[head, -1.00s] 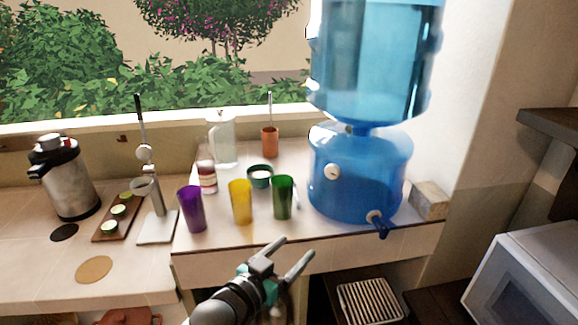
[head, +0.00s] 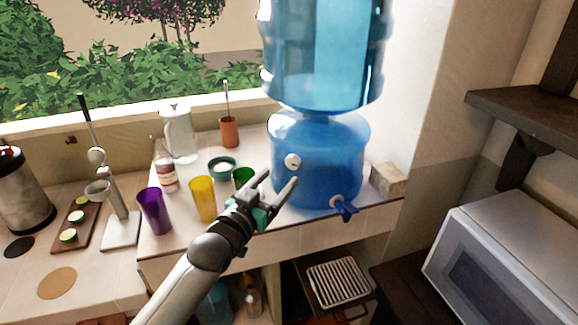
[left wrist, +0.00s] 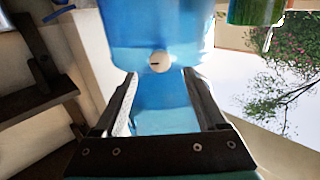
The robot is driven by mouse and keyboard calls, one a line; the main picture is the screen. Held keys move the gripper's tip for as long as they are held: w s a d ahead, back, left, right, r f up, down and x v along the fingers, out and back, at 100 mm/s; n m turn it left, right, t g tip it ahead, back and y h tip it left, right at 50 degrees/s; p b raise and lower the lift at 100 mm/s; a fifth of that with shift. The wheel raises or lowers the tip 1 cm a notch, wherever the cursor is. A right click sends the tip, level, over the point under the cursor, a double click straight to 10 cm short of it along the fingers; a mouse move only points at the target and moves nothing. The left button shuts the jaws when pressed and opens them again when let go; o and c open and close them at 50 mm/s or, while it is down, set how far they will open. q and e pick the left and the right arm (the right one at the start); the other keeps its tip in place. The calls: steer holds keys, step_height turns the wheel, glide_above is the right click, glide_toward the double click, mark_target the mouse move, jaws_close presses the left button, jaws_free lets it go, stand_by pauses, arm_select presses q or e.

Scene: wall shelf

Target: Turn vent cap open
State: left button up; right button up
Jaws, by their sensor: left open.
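The vent cap (head: 292,161) is a small round white knob on the front of the blue water dispenser base (head: 335,160). In the left wrist view the white cap (left wrist: 159,62) shows a short dark slot, lying roughly level, and sits just beyond and between the fingertips. My left gripper (head: 281,183) is open and empty, in front of the dispenser, a little below the cap and apart from it. Its fingers also frame the blue base in the left wrist view (left wrist: 160,85). My right gripper is not in view.
A blue tap (head: 344,208) sticks out low on the dispenser. Purple (head: 154,212), yellow (head: 203,199) and green (head: 243,177) cups stand left of it, the green one partly behind my gripper. A stone block (head: 388,180) is at right. A white microwave (head: 505,250) stands further right.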

mark_target(291, 165)
arm_select(q)
steer(key=shift+x, duration=3.15)
jaws_close()
